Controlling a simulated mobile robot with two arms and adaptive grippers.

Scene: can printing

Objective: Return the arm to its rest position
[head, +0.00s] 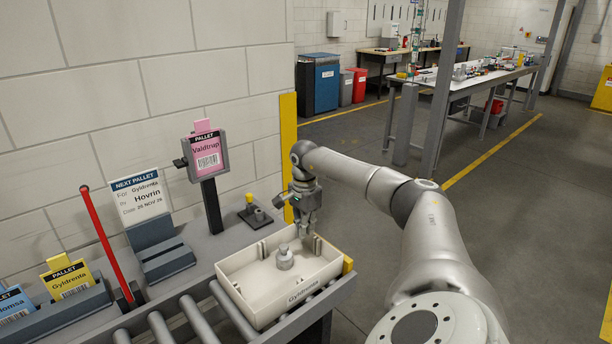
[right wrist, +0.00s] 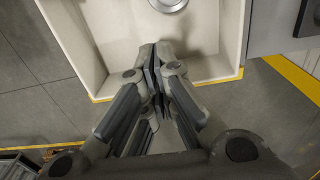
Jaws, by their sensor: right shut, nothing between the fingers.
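My right gripper (head: 306,232) is shut and empty over the right edge of a cream tray (head: 268,306) labelled Gyldrenta. My right arm (head: 375,185) reaches in from the right side of the head view. In the right wrist view the gripper's fingers (right wrist: 156,62) meet at the tray's near edge, with the tray (right wrist: 72,40) beyond them. A small grey metal item (head: 285,258) stands upright in the tray, apart from the fingers. Its base also shows at the top of the right wrist view (right wrist: 168,4). My left gripper is not in view.
The tray sits at the end of a roller conveyor (head: 165,327). A pink Vaidtrup card (head: 207,155) stands on a post, and a red rod (head: 105,240) leans nearby. A yellow post (head: 289,150) stands behind the gripper. Open floor (head: 510,220) lies to the right.

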